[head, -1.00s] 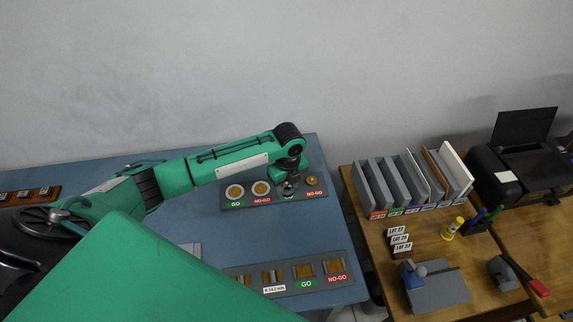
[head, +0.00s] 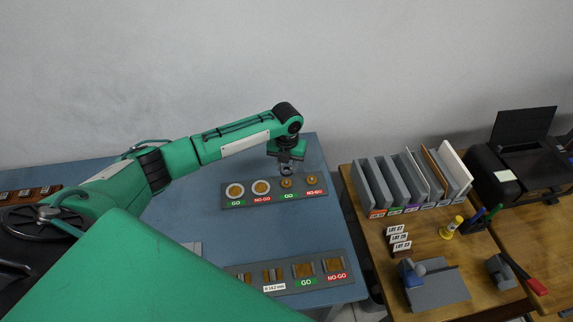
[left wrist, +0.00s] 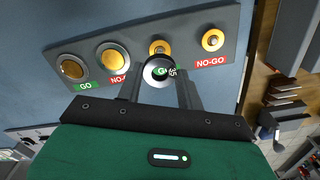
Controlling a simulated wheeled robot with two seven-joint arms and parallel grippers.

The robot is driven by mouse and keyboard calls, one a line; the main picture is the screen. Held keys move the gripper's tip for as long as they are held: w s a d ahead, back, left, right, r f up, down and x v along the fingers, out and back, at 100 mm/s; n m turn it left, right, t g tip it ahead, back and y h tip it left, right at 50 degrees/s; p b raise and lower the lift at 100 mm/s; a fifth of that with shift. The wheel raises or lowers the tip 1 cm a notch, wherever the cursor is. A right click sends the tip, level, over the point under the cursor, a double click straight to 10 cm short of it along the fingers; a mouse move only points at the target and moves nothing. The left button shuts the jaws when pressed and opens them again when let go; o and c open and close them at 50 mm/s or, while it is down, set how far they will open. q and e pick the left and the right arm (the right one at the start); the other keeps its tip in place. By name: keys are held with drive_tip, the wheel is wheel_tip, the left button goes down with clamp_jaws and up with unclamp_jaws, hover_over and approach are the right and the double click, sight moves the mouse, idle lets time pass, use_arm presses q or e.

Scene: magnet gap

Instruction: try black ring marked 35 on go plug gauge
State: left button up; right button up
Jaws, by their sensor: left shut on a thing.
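My left gripper (head: 287,165) is shut on the black ring marked 35 (left wrist: 157,71), which shows between the fingers in the left wrist view with its white number at its right side. The go plug gauge (head: 287,183) is a brass plug on the grey board, above the green GO label. It also shows in the left wrist view (left wrist: 159,46), just beyond the ring and partly covered by it. In the head view the ring and gripper are above and behind the plug, apart from it. My right gripper is not in view.
The no-go plug (head: 311,180) stands right of the go plug. Two round ring-shaped gauges, GO (head: 235,191) and NO-GO (head: 261,187), sit left on the same board. A second gauge board (head: 325,259) lies nearer. The blue table (head: 210,222) between the boards is clear.

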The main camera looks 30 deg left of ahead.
sight(287, 182)
use_arm(q)
drive_tip(key=shift+r, duration=0.1)
drive_tip(key=shift+f+b, duration=1.35)
drive_tip(key=shift+f, duration=1.55)
